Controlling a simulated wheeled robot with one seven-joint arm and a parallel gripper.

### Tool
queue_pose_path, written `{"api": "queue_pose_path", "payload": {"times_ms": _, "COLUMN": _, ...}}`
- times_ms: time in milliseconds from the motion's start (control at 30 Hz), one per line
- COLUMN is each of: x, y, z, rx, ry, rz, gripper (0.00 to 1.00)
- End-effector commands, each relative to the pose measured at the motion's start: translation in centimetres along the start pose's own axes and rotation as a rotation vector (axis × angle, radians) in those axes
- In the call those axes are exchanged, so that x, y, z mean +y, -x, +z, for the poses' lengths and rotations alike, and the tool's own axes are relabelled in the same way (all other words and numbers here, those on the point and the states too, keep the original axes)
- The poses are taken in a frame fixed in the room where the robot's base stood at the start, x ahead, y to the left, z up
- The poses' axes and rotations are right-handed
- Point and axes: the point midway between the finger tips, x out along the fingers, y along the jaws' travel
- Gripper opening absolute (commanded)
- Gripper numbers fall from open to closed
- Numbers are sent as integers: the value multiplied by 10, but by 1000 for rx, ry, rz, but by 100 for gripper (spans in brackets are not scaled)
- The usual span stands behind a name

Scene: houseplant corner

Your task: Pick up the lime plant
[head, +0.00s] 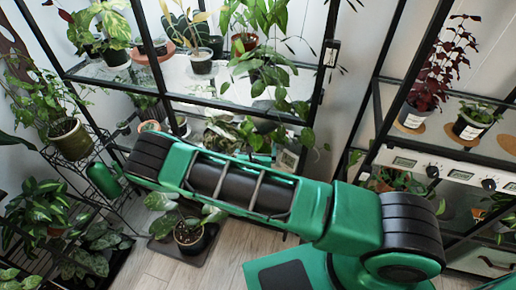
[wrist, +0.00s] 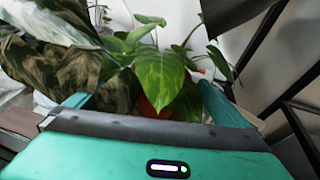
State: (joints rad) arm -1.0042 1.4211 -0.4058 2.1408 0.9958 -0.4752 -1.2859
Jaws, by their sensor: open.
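In the wrist view a plant with broad, bright green leaves (wrist: 160,78) stands straight ahead; it looks like the lime plant. A small orange-red patch, perhaps its pot, shows low among the leaves. My gripper (wrist: 150,103) is open, with one teal finger on each side of the leaves. I cannot tell whether the fingers touch the plant, and its base is hidden behind the gripper body. In the head view my arm crosses the middle and hides most of my gripper. I cannot match this plant for sure in the head view.
Dark mottled leaves (wrist: 45,70) crowd the left of the wrist view, and black frame bars stand at right. In the head view, a glass shelf rack (head: 210,92) holds several pots behind my arm. A potted plant (head: 190,232) stands on the floor mat.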

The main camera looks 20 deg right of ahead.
Motion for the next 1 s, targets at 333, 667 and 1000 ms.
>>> {"api": "queue_pose_path", "payload": {"times_ms": 333, "x": -1, "y": -36, "z": -1, "rx": -1, "ry": -1, "rz": -1, "gripper": 100}}
{"api": "queue_pose_path", "payload": {"times_ms": 667, "x": 0, "y": -54, "z": -2, "rx": 0, "ry": 1, "rz": 1, "gripper": 100}}
{"api": "queue_pose_path", "payload": {"times_ms": 1000, "x": 0, "y": -54, "z": -1, "rx": -1, "ry": 2, "rz": 1, "gripper": 53}}
